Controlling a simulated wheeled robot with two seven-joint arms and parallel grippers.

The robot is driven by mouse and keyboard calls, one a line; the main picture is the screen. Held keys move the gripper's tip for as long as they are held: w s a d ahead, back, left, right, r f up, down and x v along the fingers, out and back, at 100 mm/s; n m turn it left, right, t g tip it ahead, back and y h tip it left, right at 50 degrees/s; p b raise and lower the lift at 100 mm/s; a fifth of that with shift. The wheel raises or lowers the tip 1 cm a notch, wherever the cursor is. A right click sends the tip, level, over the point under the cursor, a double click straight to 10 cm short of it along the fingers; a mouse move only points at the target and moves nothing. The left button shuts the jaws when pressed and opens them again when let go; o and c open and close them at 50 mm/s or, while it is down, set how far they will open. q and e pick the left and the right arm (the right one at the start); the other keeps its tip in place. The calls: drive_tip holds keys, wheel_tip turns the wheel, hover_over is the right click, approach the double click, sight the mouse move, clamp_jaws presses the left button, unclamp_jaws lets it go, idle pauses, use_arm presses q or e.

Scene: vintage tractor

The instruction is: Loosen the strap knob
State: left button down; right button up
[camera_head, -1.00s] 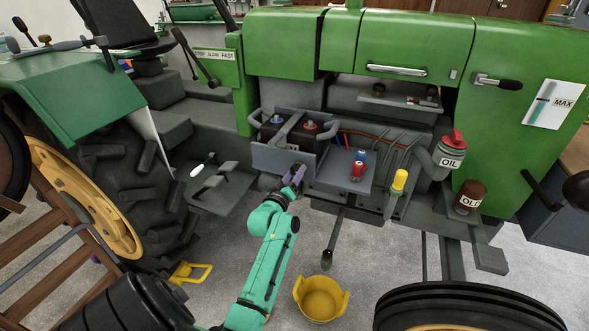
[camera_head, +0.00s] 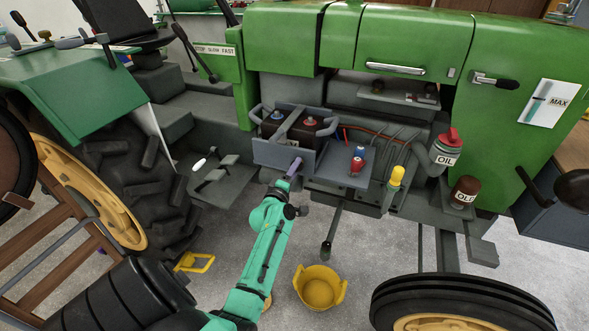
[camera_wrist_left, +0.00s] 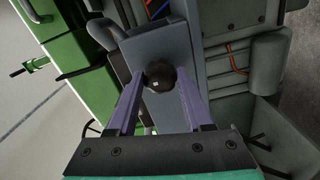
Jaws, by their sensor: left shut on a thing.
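The strap knob (camera_wrist_left: 160,77) is a round dark ball on the front of the grey battery box, in the middle of the left wrist view. My left gripper (camera_head: 295,167) reaches the box front from below in the head view. Its purple fingers stand on both sides of the knob in the left wrist view and are shut on it. In the head view the knob is hidden by the gripper. A grey strap (camera_head: 288,124) runs over the dark battery (camera_head: 311,131) in the box (camera_head: 269,155). My right gripper is not in view.
A shelf (camera_head: 342,175) right of the box holds a red item (camera_head: 357,171) and a blue one. Oil containers (camera_head: 446,150) stand farther right. A large rear wheel is at left.

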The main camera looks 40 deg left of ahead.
use_arm(q)
drive_tip(key=shift+r, duration=0.15)
idle(0.3)
drive_tip(key=c, duration=0.7)
unclamp_jaws()
drive_tip(key=shift+c, duration=0.2)
drive_tip(key=o, duration=0.4)
drive_tip(key=shift+o, duration=0.2)
drive_tip(key=shift+w, duration=0.1)
drive_tip(key=v, duration=1.4)
drive_tip(key=shift+s+b, duration=0.3)
drive_tip(key=shift+b, duration=0.15)
drive_tip(key=shift+d+f, duration=0.1)
drive_tip(key=shift+f, duration=0.1)
